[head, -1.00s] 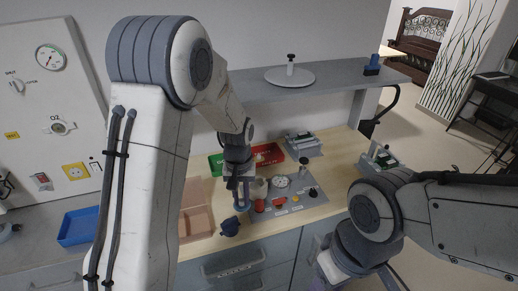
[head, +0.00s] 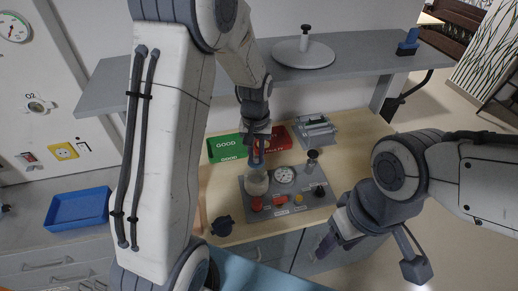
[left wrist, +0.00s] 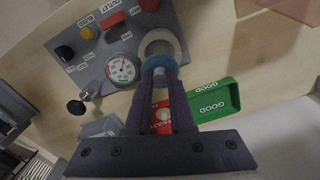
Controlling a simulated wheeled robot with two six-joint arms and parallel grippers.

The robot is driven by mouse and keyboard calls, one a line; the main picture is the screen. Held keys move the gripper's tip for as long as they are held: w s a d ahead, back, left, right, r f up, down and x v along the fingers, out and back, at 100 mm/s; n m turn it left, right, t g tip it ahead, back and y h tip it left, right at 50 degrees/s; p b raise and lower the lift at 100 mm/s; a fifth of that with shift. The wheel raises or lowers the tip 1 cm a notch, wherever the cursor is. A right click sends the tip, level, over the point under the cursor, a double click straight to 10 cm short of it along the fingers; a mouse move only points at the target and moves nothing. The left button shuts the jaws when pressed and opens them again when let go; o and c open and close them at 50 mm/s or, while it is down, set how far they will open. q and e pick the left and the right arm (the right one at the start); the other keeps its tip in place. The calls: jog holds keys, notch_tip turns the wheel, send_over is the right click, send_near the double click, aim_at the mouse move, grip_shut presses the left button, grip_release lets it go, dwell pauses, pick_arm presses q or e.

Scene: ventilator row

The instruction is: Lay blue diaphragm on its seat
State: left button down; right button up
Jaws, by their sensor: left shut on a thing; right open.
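The blue diaphragm (left wrist: 158,66) is a blue disc or ring in the left wrist view, held at the tips of my left gripper (left wrist: 157,88), which is shut on it. Beyond it, partly covered by it, is the pale round seat (left wrist: 167,40) on the grey test panel (left wrist: 118,48). In the head view my left gripper (head: 258,158) is above the pale seat (head: 256,183). I cannot tell whether the diaphragm touches the seat. My right gripper (head: 378,252) is open and empty, right of the panel and in front of the bench.
A green GOOD tray (head: 227,148) and a red tray (head: 277,139) lie behind the panel. The panel carries a gauge (head: 284,175), a black knob (head: 320,191) and red parts. A dark blue piece (head: 222,226) lies at the front. A shelf (head: 355,58) hangs above.

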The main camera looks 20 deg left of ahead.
aim_at(256, 162)
pick_arm(q)
jog(key=shift+f+b, duration=2.1)
jog(key=shift+f, duration=0.3)
jog(key=shift+s, duration=0.1)
jog(key=shift+f, duration=0.55)
jog(key=shift+f, duration=0.2)
jog(key=shift+f+b, duration=0.45)
jog(key=shift+f, duration=0.05)
jog(key=shift+f, duration=0.3)
jog(key=shift+f+b, duration=0.4)
